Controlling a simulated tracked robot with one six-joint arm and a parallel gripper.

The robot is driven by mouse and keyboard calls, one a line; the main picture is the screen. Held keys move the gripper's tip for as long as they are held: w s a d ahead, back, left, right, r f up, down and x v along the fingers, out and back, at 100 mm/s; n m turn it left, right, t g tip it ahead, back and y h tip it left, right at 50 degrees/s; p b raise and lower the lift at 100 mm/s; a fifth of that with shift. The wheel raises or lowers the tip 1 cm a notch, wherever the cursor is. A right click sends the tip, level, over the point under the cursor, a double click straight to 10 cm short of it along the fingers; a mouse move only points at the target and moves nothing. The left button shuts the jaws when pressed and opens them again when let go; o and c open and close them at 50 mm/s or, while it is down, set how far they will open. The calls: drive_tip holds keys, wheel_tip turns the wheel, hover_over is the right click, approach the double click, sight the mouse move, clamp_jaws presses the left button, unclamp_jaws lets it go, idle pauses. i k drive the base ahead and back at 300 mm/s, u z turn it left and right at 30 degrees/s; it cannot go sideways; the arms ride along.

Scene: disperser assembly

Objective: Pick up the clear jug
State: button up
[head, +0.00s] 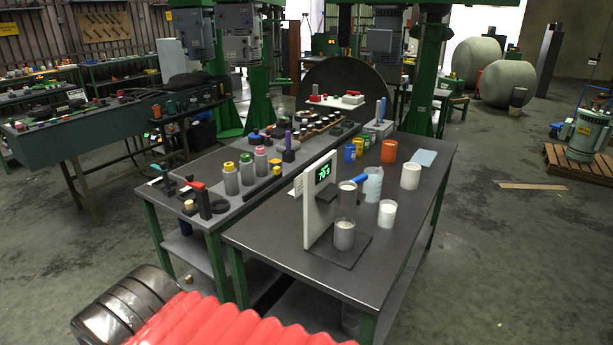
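A pale, see-through jug (373,187) with a blue handle stands on the near dark table, right of the white scale panel. A tall clear vessel (345,208) stands on the scale's dark plate, with white contents low in it. I cannot tell for certain which of the two is the clear jug. Both look upright, and nothing holds them. My gripper is not in view.
The near table (300,262) also bears a white scale panel (320,200) with a green display, white cups (387,214) and an orange cup (389,151). A table behind left holds several bottles (246,170). Open floor (500,260) lies to the right.

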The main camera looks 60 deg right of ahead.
sight(373, 186)
drive_tip(key=u, duration=0.1)
drive_tip(key=k, duration=2)
drive_tip(key=z, duration=1.3)
drive_tip(key=i, duration=0.75)
